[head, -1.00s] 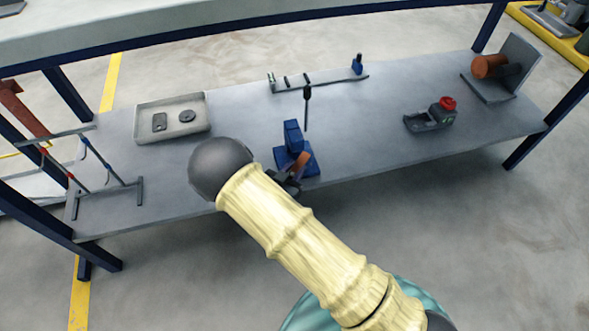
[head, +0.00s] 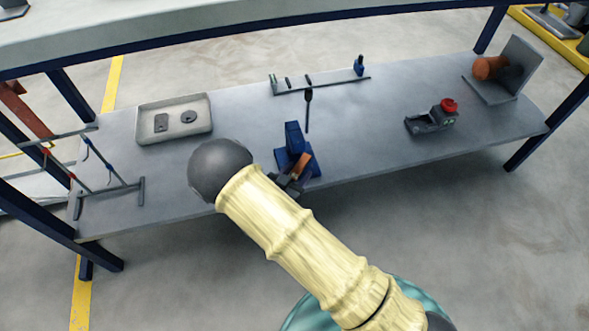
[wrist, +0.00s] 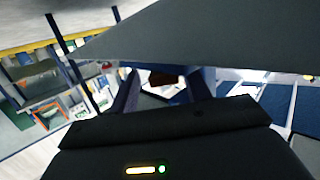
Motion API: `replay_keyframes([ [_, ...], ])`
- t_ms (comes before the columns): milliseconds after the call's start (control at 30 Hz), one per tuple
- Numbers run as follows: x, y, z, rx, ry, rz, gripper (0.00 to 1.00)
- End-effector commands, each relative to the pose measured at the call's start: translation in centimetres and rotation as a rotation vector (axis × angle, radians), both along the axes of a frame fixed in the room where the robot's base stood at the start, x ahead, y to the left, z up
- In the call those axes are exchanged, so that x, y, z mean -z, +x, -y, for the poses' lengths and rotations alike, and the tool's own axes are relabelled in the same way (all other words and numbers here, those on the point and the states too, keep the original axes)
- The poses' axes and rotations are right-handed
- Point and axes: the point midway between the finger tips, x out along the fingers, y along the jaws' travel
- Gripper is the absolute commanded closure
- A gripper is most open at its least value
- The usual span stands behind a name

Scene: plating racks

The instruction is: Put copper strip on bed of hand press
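The blue hand press (head: 294,138) stands near the front edge of the grey bench, left of its middle. The copper strip (head: 302,164) shows in front of the press column, over or on its base; I cannot tell if it touches the bed. My gripper (head: 291,183) is at the strip's near end, partly behind my arm, and appears shut on it. In the wrist view my two fingers (wrist: 163,88) stand apart with a dark brown piece, likely the strip, between them. Their contact with it is unclear.
A shallow tray (head: 174,118) with two small items sits at left, beside a hook rack (head: 110,197). A red-topped device (head: 432,117) and an upright plate stand (head: 510,70) are at right.

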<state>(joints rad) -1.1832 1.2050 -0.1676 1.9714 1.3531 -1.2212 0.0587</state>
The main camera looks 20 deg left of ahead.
Motion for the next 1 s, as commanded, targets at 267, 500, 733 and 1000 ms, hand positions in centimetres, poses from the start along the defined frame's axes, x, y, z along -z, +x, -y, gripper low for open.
replay_keyframes([
  [267, -1.6, -5.3, -1.7, -0.014, 0.002, -0.003, 0.53],
  [500, -2.4, -9.4, -2.9, -0.015, 0.004, 0.0, 0.53],
  [733, -2.6, -10.8, -3.2, -0.013, 0.004, 0.003, 0.53],
  [1000, -2.5, -10.8, -3.2, -0.013, 0.005, 0.003, 0.53],
])
